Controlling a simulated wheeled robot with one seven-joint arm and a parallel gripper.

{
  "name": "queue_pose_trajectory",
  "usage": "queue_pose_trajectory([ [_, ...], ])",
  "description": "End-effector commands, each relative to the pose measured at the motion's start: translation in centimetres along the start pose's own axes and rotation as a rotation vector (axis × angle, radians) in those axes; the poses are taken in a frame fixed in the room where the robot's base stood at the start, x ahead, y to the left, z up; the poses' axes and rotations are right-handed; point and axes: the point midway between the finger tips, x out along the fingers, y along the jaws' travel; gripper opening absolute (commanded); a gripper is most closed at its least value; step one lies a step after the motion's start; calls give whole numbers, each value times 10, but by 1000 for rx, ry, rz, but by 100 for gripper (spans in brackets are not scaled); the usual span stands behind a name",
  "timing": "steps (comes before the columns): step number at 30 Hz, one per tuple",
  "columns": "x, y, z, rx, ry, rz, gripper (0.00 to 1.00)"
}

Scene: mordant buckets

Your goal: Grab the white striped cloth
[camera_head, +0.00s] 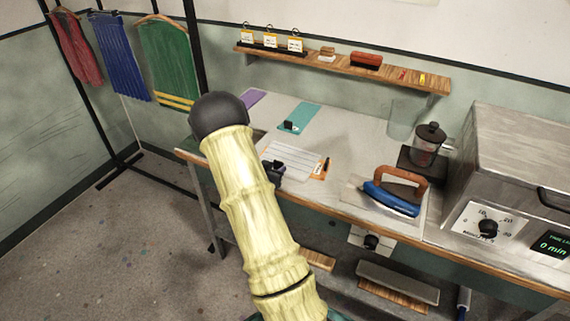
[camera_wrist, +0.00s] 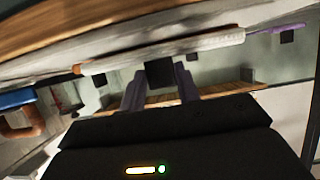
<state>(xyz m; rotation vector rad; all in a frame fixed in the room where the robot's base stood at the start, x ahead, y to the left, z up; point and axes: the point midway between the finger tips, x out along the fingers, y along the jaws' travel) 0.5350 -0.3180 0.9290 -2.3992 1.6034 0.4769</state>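The white striped cloth (camera_head: 297,158) lies on the table near its front edge, with an orange-and-white tag at its right end. In the wrist view the cloth (camera_wrist: 205,42) shows nearly edge-on as a pale strip. A dark block (camera_wrist: 160,74) stands at the cloth's near side. My gripper (camera_head: 276,170) is low at the cloth's left front, partly hidden by my arm. In the wrist view my gripper's two fingers (camera_wrist: 160,82) stand on either side of the dark block. I cannot tell whether they touch it or stand slightly apart.
A teal cloth (camera_head: 302,116) and a purple cloth (camera_head: 252,97) lie farther back on the table. A blue iron (camera_head: 392,200) stands to the right, before a French press (camera_head: 428,146) and a grey machine (camera_head: 520,160). A wall shelf (camera_head: 345,69) runs above.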

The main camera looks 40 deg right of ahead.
Motion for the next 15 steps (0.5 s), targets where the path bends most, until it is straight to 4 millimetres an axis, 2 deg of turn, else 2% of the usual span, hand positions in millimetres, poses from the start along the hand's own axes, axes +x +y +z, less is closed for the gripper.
queue_pose_trajectory([
  [1, 0, 0, 0, 0, 0, 0, 19],
  [2, 0, 0, 0, 0, 0, 0, 13],
  [5, 0, 0, 0, 0, 0, 0, 6],
  [11, 0, 0, -1, 0, 1, 0, 6],
  [15, -4, -1, -10, 2, 1, -2, 6],
])
